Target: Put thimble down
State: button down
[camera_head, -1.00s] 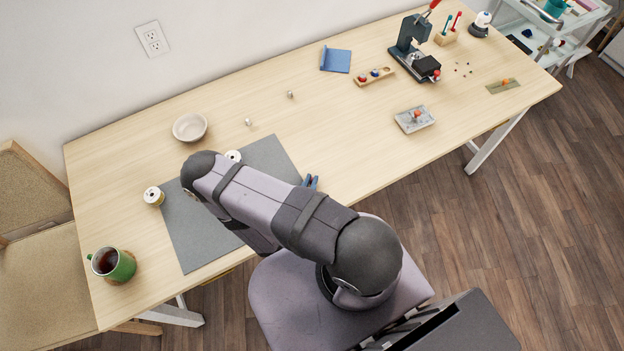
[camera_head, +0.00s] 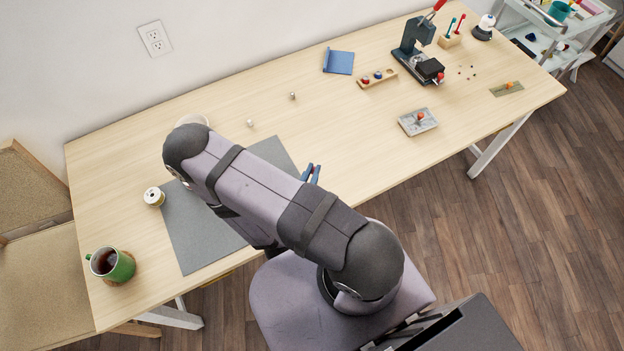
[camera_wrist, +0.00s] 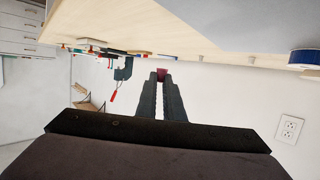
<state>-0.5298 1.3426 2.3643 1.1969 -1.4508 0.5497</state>
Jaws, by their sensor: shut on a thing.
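My gripper (camera_wrist: 160,82) shows in the wrist view with its two dark fingers shut on a small dark red thimble (camera_wrist: 162,75) at their tips. The thimble is in the air, apart from the table, which shows upside down at the top of that view. In the head view my own arm hides the gripper and the thimble. Two small silvery pieces, one nearer (camera_head: 250,123) and one farther (camera_head: 292,96), stand on the table (camera_head: 345,115); they are too small to identify surely.
A grey mat (camera_head: 195,235) lies under my arm. A spool (camera_head: 154,196) stands at its left edge, and a green mug (camera_head: 111,264) sits at the front left. A pale bowl (camera_head: 193,119) is partly hidden by my arm. The middle of the table is mostly clear.

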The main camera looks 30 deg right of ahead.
jog(key=shift+r, duration=1.4)
